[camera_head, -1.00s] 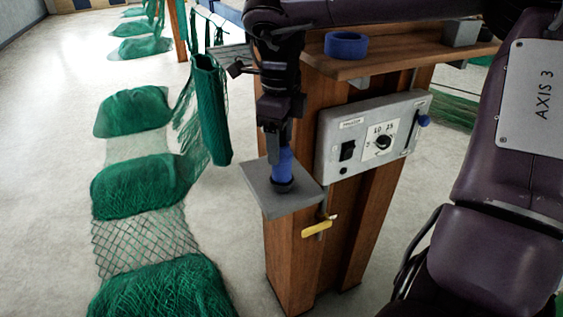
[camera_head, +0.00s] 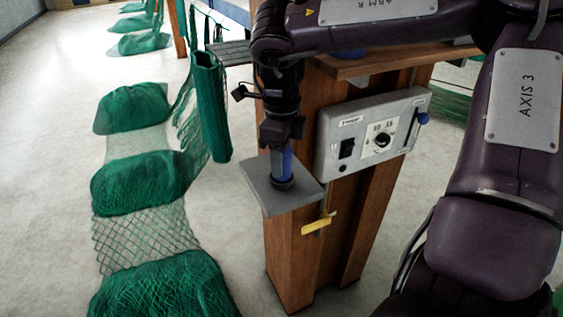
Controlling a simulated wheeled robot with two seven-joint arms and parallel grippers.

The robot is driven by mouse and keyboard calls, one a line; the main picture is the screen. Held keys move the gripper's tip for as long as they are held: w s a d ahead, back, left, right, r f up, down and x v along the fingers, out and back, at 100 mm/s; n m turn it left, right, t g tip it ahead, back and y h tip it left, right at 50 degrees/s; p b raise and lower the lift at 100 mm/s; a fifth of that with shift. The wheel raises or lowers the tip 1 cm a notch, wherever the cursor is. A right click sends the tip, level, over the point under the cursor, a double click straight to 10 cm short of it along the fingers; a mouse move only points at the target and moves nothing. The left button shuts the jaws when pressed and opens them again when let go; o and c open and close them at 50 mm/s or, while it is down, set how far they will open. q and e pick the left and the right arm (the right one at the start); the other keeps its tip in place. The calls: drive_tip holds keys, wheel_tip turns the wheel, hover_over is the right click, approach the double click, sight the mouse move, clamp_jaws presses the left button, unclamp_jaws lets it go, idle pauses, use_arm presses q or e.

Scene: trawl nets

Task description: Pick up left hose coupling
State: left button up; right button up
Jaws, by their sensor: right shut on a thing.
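A blue hose coupling (camera_head: 287,163) with a dark base stands upright on a small grey plate (camera_head: 259,189) on the wooden post. My right gripper (camera_head: 280,160) points down from above and is shut on the coupling; its fingers hide part of the blue body. The coupling's dark base is at the plate, and I cannot tell whether it touches it. My left gripper is not in view.
A grey control box (camera_head: 374,130) with a knob and switch is fixed to the post, right of the coupling. A yellow-handled valve (camera_head: 318,223) sits below the plate. Green nets (camera_head: 140,182) lie and hang to the left.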

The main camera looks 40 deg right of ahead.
drive_tip(key=shift+c, duration=1.1)
drive_tip(key=shift+r, duration=0.5)
drive_tip(key=shift+s+a+r+b, duration=0.1)
drive_tip(key=shift+a+r+b, duration=0.2)
drive_tip(key=shift+r, duration=0.3)
drive_tip(key=shift+s+a+r+b, duration=0.1)
drive_tip(key=shift+a+r+b, duration=0.15)
drive_tip(key=shift+r, duration=0.3)
drive_tip(key=s+a+b, duration=0.2)
drive_tip(key=a, duration=0.6)
drive_tip(key=s+a+b, duration=0.2)
drive_tip(key=s+a, duration=0.1)
drive_tip(key=a, duration=0.5)
drive_tip(key=shift+a+r, duration=0.1)
